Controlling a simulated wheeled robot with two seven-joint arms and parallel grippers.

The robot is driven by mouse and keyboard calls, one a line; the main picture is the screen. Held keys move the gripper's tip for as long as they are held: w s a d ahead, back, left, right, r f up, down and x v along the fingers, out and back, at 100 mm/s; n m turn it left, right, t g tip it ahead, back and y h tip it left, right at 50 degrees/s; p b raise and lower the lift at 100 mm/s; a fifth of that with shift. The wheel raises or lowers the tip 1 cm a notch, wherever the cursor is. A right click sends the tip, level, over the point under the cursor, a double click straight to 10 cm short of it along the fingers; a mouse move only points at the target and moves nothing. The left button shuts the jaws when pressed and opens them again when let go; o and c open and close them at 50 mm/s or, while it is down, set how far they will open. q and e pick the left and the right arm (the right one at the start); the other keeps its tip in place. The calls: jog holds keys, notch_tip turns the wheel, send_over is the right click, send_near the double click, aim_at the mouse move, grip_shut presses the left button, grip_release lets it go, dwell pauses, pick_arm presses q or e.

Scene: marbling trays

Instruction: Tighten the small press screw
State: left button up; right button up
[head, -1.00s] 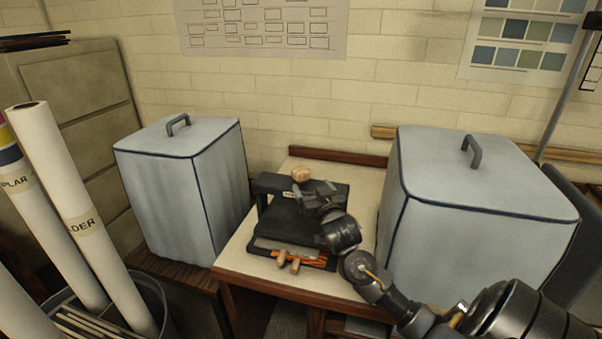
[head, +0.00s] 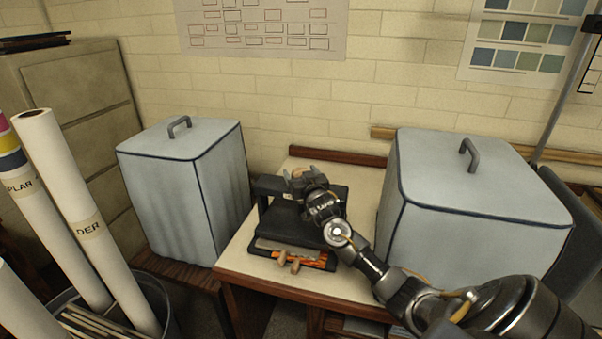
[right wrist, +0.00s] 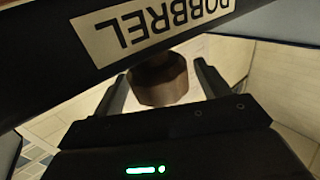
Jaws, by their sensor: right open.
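The small black press (head: 277,213) stands on the table, with its screw knob (head: 297,171), brown and wooden, on top of the crossbar. My right gripper (head: 299,175) is at the knob, and its fingers partly hide the knob in the head view. In the right wrist view the faceted knob (right wrist: 160,82) shows between the two spread fingers of my right gripper (right wrist: 160,73), with gaps visible at its sides. The black crossbar (right wrist: 60,62) with an upside-down label crosses that view. My left gripper is not in view.
A covered box (head: 185,190) stands to the left and a larger covered box (head: 480,220) close to the right. Tall paper rolls (head: 75,210) stand in a bin at far left.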

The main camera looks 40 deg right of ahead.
jog(key=c, duration=1)
jog(key=shift+o, duration=0.2)
jog(key=shift+r+m+h, duration=0.1)
jog(key=shift+m+h, duration=0.2)
jog(key=shift+h, duration=0.2)
